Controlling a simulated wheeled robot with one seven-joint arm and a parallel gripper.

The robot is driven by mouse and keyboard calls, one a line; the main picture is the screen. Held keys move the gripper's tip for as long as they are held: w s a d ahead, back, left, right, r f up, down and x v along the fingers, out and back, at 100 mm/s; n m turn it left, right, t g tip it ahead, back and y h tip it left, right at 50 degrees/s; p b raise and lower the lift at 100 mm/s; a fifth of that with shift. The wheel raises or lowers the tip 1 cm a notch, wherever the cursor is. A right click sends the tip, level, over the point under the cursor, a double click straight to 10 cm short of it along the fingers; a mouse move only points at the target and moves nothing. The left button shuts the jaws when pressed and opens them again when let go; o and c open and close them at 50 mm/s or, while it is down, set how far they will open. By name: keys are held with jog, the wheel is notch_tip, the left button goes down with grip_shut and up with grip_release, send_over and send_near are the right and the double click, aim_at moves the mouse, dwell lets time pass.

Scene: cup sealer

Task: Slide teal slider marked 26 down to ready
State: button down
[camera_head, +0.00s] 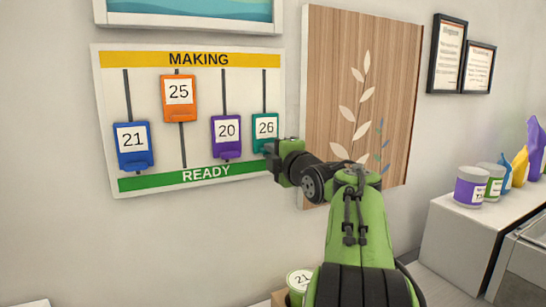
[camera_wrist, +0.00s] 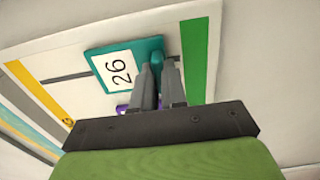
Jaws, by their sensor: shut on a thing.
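The teal slider marked 26 (camera_head: 265,127) is on the rightmost track of the white wall board (camera_head: 107,85). It sits low on its track, just above the green READY band (camera_head: 190,177) and far below the yellow MAKING band (camera_head: 150,59). In the wrist view the teal slider (camera_wrist: 98,62) shows its 26 label, with the green band (camera_wrist: 194,60) a short gap away. My gripper (camera_head: 270,150) is at the slider's lower end. In the wrist view my gripper (camera_wrist: 160,82) is shut on the slider's teal knob (camera_wrist: 156,60).
On the board, the blue slider 21 (camera_head: 133,146) and purple slider 20 (camera_head: 227,137) sit low, and the orange slider 25 (camera_head: 178,97) sits high. A wooden panel (camera_head: 335,80) hangs right of the board. Jars (camera_head: 471,187) stand on the right counter.

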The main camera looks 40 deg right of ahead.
jog(key=shift+w+f, duration=0.1)
jog(key=shift+f, duration=0.3)
jog(key=c, duration=1.4)
grip_release()
jog(key=shift+c, duration=0.2)
jog(key=shift+o, duration=1.4)
jog(key=shift+r, duration=0.1)
jog(key=b+v, duration=0.3)
jog(key=v, duration=1.2)
jog(key=shift+s, duration=0.4)
jog(key=shift+a, duration=0.15)
